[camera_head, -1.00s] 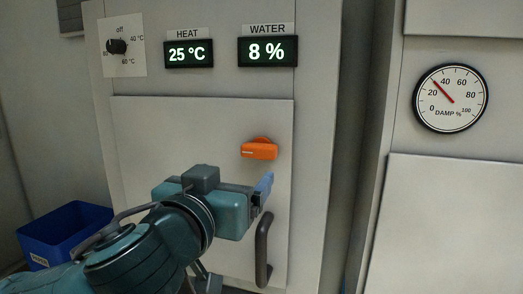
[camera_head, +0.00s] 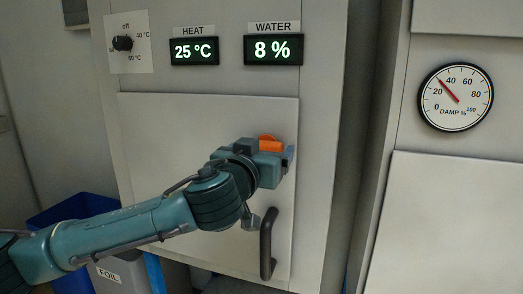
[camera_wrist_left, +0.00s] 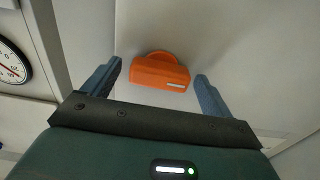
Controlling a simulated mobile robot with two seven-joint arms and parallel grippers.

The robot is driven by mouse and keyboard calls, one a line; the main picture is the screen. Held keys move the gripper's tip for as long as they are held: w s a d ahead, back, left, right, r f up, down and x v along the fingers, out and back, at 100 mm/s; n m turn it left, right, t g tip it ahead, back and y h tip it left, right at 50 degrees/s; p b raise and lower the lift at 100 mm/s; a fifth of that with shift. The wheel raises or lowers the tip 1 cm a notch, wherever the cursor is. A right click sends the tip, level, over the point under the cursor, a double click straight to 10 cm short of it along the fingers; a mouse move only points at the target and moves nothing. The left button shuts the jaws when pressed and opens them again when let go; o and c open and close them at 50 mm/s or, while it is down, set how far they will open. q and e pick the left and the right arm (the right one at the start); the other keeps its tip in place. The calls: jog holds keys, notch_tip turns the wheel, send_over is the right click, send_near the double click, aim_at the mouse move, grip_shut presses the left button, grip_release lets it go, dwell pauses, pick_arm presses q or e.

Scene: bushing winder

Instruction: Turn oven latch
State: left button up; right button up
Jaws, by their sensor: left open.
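The orange oven latch (camera_head: 270,144) is on the pale oven door (camera_head: 205,115), near its right side. My left gripper (camera_head: 288,158) is in front of it and hides its lower part in the head view. In the left wrist view the orange latch (camera_wrist_left: 160,70) lies between the two blue fingers of my left gripper (camera_wrist_left: 158,82), a little beyond or level with their tips. The fingers are apart, with a gap on each side of the latch. My right gripper is not in view.
A black door handle (camera_head: 267,243) is below the latch. A control knob (camera_head: 122,43) and displays reading 25 °C (camera_head: 195,50) and 8 % (camera_head: 273,49) are above. A damp gauge (camera_head: 455,97) is at right.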

pick_arm(q)
jog(key=c, duration=1)
